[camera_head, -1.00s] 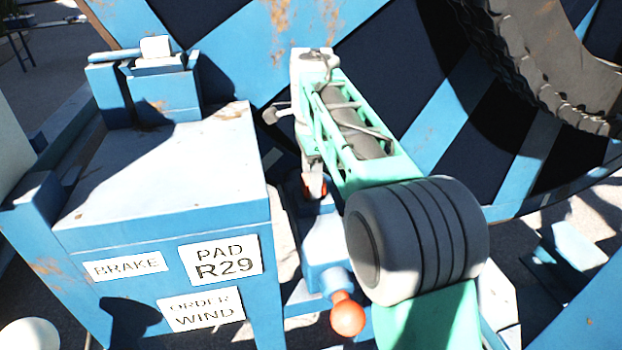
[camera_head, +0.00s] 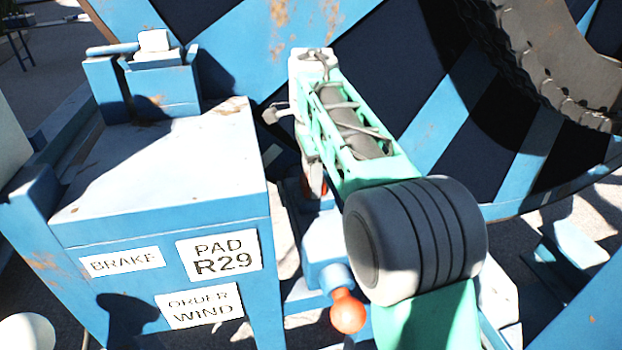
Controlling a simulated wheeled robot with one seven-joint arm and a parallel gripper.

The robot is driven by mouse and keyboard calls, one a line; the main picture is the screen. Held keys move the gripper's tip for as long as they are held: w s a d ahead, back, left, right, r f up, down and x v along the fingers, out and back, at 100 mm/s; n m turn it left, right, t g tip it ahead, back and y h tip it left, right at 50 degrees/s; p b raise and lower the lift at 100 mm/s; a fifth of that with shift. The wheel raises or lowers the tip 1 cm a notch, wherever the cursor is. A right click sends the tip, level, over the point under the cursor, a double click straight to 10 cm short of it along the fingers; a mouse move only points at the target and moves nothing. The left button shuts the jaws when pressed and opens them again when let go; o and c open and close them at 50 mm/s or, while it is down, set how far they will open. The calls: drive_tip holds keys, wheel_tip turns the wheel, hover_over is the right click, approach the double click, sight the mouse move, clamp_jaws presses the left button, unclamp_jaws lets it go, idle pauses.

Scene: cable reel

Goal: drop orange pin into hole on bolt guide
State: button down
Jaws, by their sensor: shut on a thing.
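My gripper (camera_head: 314,178) hangs below the pale wrist at the far end of my green arm, partly hidden by the forearm. It is shut on the orange pin (camera_head: 308,189), of which only small orange-red bits show at the fingertips. The blue bolt guide (camera_head: 322,247) is just below and nearer, right of the blue cabinet. A bolt with an orange ball knob (camera_head: 348,313) sticks out of its near side. The hole cannot be made out. The pin looks above and behind the guide; I cannot tell the gap between them.
The blue cabinet (camera_head: 160,220) with BRAKE, PAD R29 and ORDER WIND labels stands close on the left. A blue block with a white-topped lever (camera_head: 155,62) sits behind its top. The large blue and black reel (camera_head: 390,60) fills the back.

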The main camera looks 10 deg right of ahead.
drive_tip(key=shift+r, duration=0.1)
drive_tip(key=c, duration=0.6)
unclamp_jaws()
drive_tip(key=shift+c, duration=0.2)
wheel_tip(320, 180, up, 8)
drive_tip(key=p, duration=0.7)
